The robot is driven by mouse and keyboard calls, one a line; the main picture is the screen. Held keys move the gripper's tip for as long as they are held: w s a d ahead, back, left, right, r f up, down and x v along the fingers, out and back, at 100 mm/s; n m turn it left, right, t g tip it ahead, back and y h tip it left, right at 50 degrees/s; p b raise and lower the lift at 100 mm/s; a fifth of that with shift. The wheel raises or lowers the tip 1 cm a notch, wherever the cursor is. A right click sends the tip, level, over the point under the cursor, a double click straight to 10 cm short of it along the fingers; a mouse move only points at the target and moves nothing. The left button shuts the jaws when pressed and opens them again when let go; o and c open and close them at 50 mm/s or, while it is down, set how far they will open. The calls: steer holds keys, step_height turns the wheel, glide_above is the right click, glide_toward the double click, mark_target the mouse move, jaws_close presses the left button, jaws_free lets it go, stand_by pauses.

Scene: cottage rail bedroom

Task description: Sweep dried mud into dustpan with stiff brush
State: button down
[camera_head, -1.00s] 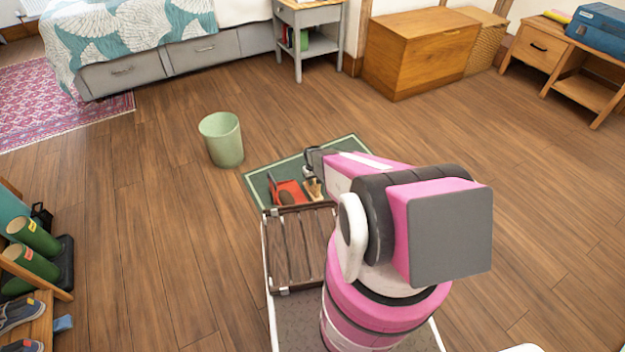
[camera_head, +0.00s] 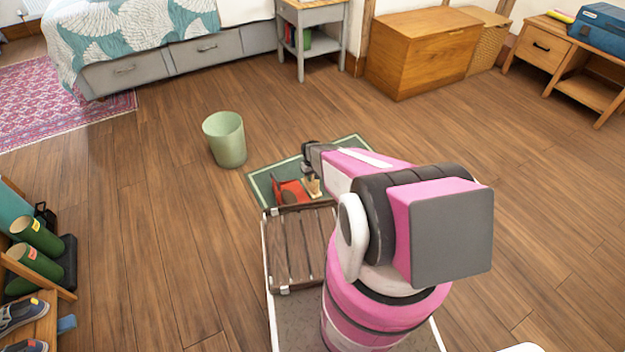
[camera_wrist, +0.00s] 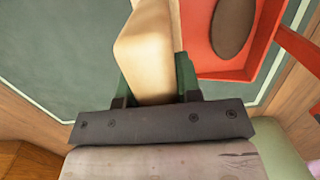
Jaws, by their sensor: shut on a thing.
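My gripper (camera_head: 309,170) is low over the green mat and shut on the pale wooden brush (camera_head: 314,187). In the wrist view, the brush's light block (camera_wrist: 148,50) stands between the two green fingers; its bristles are hidden. The red dustpan (camera_head: 280,186) lies on the mat just left of the brush. The wrist view shows the dustpan (camera_wrist: 275,72) at upper right, close beside the brush. A brown oval patch (camera_wrist: 234,27), which looks like the dried mud, shows within the dustpan's red outline; the head view shows it too (camera_head: 291,197).
The green mat (camera_head: 262,182) lies on the wooden floor, with a pale green bin (camera_head: 225,140) at its left. A slatted brown rack (camera_head: 300,250) is in front of the mat. A boot shelf (camera_head: 40,310) stands far left. Floor is clear right of the mat.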

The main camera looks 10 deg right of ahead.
steer(key=shift+r, duration=1.95)
